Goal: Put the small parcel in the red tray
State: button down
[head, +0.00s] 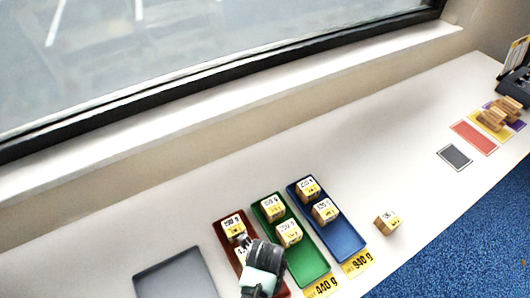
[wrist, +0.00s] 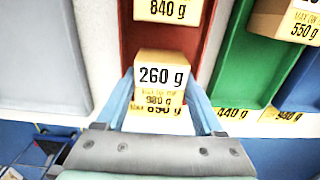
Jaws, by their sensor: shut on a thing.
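The small parcel (wrist: 163,73), a tan carton box marked 260 g, is between the two fingers of my gripper (wrist: 164,95) in the wrist view. My gripper is shut on it. The red tray (wrist: 131,42) lies under and around the parcel in that view, which is at its near end; I cannot tell whether the parcel touches the tray floor. In the head view my gripper (head: 246,242) covers the near part of the red tray (head: 218,226) and hides most of the held parcel. Another parcel (head: 233,228), marked 840 g in the wrist view, sits farther back in the red tray.
To the right are a green tray (head: 312,272) and a blue tray (head: 343,246), each with two parcels. A grey tray (head: 170,280) is at the left. A loose parcel (head: 386,223) stands right of the blue tray. The table behind the trays is clear.

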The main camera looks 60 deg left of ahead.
jog(key=shift+f, duration=0.1)
jog(key=shift+c, duration=1.4)
grip_release()
notch_tip(320, 180, up, 12)
